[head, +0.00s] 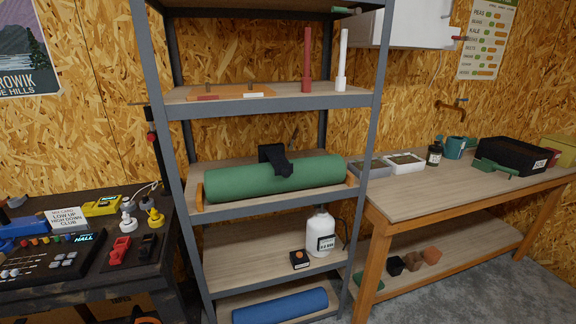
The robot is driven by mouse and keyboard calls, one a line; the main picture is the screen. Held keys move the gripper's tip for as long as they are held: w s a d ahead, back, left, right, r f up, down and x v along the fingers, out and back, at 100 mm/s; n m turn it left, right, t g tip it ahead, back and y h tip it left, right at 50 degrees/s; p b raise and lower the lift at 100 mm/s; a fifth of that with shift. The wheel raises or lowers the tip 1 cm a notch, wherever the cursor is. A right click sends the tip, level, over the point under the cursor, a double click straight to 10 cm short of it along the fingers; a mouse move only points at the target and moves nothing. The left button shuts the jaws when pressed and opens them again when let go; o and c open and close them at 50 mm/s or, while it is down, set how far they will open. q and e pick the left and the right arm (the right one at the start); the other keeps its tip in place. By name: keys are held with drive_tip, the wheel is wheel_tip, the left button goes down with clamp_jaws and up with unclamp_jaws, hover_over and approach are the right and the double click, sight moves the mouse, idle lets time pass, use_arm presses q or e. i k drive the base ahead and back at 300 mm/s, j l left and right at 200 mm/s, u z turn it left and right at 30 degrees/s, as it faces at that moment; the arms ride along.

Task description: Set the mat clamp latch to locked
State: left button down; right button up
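A rolled green mat (240,182) lies across the middle shelf of the metal rack. A black clamp (277,160) sits over the top of the mat near its middle, with a black part hanging down the front. I cannot tell from here which piece is the latch or whether it is locked. Orange end pieces (199,197) stand at both ends of the mat. Neither of my grippers is in view.
The rack's grey uprights (167,150) flank the mat, and a shelf (240,103) with red and white upright tools is above. Below are a white jug (319,233) and a blue roll (280,306). A cluttered dark bench (95,275) is left, a wooden bench (440,195) right.

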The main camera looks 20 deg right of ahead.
sight(294, 137)
drive_tip(key=i+l+u, duration=0.4)
drive_tip(key=l, duration=0.8)
drive_tip(key=l+u, duration=0.45)
drive_tip(key=l, duration=0.75)
drive_tip(key=k+l+u, duration=0.1)
drive_tip(key=l+u, duration=0.3)
drive_tip(key=l, duration=0.9)
